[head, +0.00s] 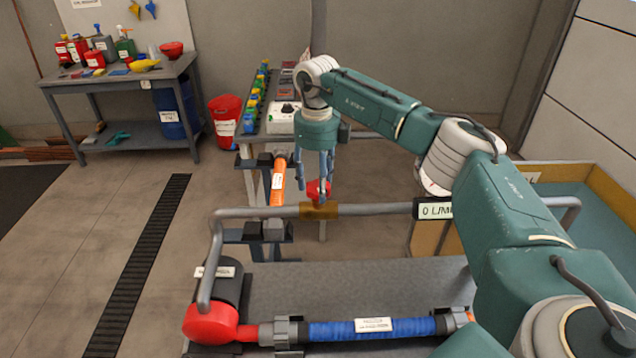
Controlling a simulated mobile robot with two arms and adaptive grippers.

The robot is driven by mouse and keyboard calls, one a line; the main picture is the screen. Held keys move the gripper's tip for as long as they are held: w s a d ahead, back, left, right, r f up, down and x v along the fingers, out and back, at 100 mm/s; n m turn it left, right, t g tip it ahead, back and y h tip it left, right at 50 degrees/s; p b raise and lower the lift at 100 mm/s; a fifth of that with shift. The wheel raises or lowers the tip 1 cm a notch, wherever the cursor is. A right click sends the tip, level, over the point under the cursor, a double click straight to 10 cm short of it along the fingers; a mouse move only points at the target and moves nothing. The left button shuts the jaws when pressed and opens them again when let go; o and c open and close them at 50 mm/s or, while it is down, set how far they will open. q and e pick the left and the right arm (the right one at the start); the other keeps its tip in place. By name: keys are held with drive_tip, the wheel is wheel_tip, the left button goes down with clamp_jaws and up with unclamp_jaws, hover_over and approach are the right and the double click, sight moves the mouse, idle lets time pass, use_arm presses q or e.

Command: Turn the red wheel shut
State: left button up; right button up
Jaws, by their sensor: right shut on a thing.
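The red wheel (314,189) sits on top of a brass valve body (319,210) in the grey horizontal pipe (370,209). My right gripper (319,188) points down from above, its blue-grey fingers around the wheel and shut on it. The fingers hide part of the wheel, so I cannot tell how far it is turned. My left gripper is not in view.
A red pump (210,322) and a blue hose (345,330) lie at the front. An orange hose (277,182) stands left of the valve. A sign (434,209) reading "0 L/MIN" hangs on the pipe at right. A workbench (120,80) stands back left.

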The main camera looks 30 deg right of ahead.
sight(315, 184)
drive_tip(key=shift+w+r, duration=0.3)
drive_tip(key=o, duration=1.1)
drive_tip(key=shift+w+a+f, duration=0.1)
drive_tip(key=shift+f, duration=0.15)
wheel_tip(315, 184, up, 12)
drive_tip(key=shift+r, duration=0.1)
